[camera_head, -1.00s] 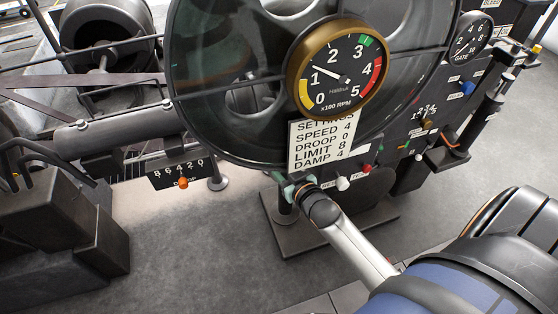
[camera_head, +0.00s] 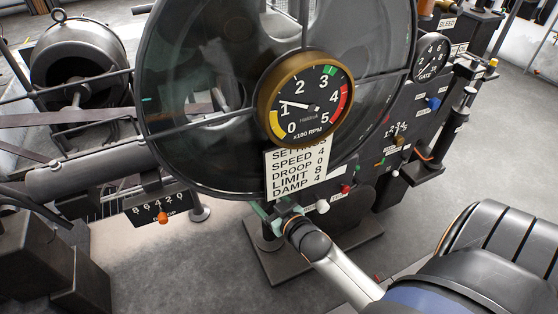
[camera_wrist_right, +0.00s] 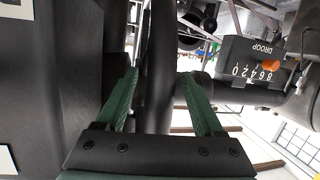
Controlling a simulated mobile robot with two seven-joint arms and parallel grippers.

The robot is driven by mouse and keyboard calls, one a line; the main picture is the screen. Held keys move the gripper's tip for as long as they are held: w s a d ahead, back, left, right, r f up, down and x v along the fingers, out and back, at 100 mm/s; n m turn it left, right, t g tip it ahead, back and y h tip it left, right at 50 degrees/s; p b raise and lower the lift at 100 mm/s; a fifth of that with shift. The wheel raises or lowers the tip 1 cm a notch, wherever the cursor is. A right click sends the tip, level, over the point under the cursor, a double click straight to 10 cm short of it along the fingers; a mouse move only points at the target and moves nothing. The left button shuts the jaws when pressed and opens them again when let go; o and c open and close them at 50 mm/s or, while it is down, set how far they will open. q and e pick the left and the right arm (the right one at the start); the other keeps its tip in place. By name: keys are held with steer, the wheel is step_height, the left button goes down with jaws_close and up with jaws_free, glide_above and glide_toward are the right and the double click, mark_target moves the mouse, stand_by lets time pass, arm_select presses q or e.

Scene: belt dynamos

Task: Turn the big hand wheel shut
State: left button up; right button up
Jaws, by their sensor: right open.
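The big hand wheel (camera_head: 150,150) fills the upper middle of the head view, a large dark ring with thin spokes. A brass-rimmed RPM gauge (camera_head: 306,100) and a white settings card (camera_head: 296,172) hide part of it. My right gripper (camera_head: 266,212) is at the wheel's lower edge, just under the card, its tips partly hidden. In the right wrist view my right gripper (camera_wrist_right: 158,78) is open, its green fingers on either side of a dark upright bar, probably the wheel's rim. Whether they touch it I cannot tell. My left gripper is not in view.
A black panel with a GATE gauge (camera_head: 431,57), small knobs and a blue knob (camera_head: 433,103) stands at the right. A DROOP scale with an orange knob (camera_head: 163,217) sits at lower left.

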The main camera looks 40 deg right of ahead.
steer(key=p+v, duration=0.1)
steer(key=v, duration=0.9)
steer(key=shift+a, duration=0.1)
